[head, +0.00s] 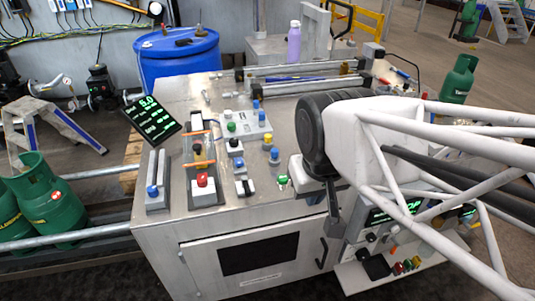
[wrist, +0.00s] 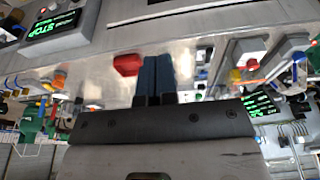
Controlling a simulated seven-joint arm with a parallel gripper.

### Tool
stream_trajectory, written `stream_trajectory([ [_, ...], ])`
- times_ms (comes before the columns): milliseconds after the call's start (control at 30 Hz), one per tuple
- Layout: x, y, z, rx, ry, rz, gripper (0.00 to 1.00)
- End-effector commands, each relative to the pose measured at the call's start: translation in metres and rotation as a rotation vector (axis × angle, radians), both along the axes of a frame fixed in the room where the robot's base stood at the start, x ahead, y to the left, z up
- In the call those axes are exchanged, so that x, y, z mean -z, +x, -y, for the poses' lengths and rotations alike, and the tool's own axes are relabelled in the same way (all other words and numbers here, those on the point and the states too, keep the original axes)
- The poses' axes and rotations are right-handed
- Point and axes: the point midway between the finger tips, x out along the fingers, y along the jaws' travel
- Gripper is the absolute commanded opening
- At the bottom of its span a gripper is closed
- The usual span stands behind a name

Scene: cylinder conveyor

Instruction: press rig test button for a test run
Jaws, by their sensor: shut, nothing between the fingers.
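The rig bench (head: 160,98) is a grey metal cabinet with many buttons on top. A green button (head: 283,180) on a small white box sits near its front edge, left of my wrist. A red button (head: 202,180) stands farther left. No label marks the test button legibly. In the wrist view my gripper (wrist: 157,60) is shut and empty, its dark blue fingers together. A red part (wrist: 127,64) shows just left of the fingertips; I cannot tell whether they touch. In the head view my fingers are not clearly visible.
A tilted display (head: 152,117) stands at the bench's left edge. Blue buttons (head: 274,154) and rails (head: 300,68) lie behind. A lower panel (head: 375,275) with coloured buttons is under my arm. Green gas cylinders (head: 45,195) stand left, a blue drum (head: 180,55) behind.

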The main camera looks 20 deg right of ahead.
Motion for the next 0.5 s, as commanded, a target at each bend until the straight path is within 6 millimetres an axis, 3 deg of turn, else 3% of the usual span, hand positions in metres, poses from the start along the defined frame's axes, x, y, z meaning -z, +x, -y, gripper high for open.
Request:
stream_trajectory([
  [500, 0.0007, 0.0029, -0.0012, 0.019, 0.018, -0.001, 0.00],
])
